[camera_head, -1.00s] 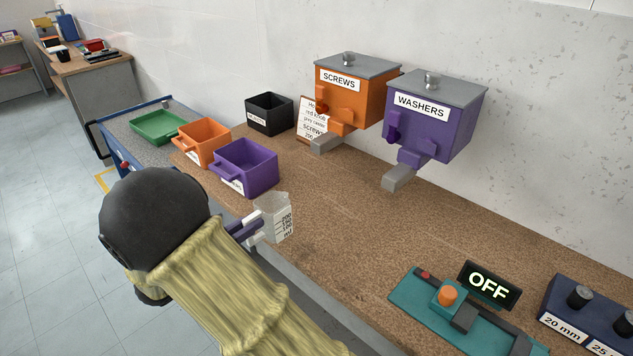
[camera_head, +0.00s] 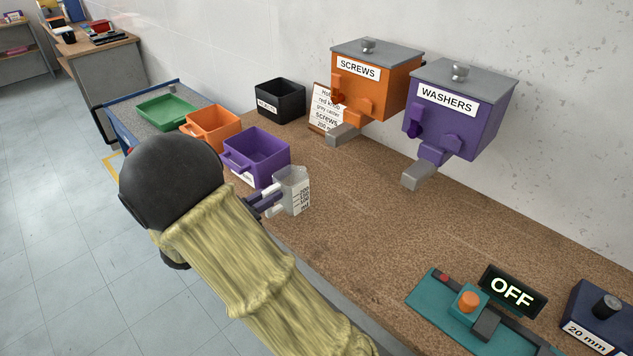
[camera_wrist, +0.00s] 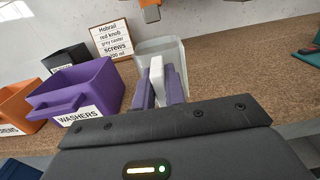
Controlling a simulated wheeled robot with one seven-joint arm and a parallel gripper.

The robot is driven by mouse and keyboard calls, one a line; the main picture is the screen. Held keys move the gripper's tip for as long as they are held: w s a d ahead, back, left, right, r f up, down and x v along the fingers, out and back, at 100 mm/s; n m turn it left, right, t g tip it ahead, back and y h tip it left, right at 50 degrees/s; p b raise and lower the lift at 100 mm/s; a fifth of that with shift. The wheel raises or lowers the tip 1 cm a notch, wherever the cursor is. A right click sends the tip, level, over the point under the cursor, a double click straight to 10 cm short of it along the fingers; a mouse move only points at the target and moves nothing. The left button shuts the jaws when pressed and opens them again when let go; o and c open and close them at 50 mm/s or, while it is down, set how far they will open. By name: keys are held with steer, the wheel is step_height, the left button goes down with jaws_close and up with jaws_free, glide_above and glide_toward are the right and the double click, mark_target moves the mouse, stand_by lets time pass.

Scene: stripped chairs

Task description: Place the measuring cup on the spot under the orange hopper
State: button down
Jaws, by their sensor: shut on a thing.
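The clear measuring cup (camera_head: 293,190), marked in ml, is upright in my gripper (camera_head: 270,203) near the front edge of the bench. My gripper is shut on it, and in the wrist view the fingers (camera_wrist: 160,82) lie in front of the cup (camera_wrist: 166,50). The orange hopper (camera_head: 375,82), labelled SCREWS, hangs on the wall behind and to the right of the cup, with a grey spout (camera_head: 343,134). The bench spot under that spout looks bare in the head view. In the wrist view only the spout's lower part (camera_wrist: 151,10) shows, at the top.
A purple bin (camera_head: 256,160) stands just left of the cup, with an orange bin (camera_head: 211,127) and a black bin (camera_head: 280,100) beyond. A sign (camera_head: 322,108) leans at the wall. The purple WASHERS hopper (camera_head: 458,112) hangs to the right. The middle of the bench (camera_head: 370,210) is clear.

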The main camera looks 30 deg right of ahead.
mark_target(299, 174)
steer(key=x, duration=0.8)
steer(key=p+x, duration=0.1)
steer(key=x, duration=0.4)
steer(key=shift+w+a, duration=0.15)
steer(key=shift+w, duration=0.25)
steer(key=d+f, duration=0.2)
steer(key=shift+f, duration=0.4)
steer(key=shift+a+f, duration=0.2)
steer(key=shift+f, duration=0.05)
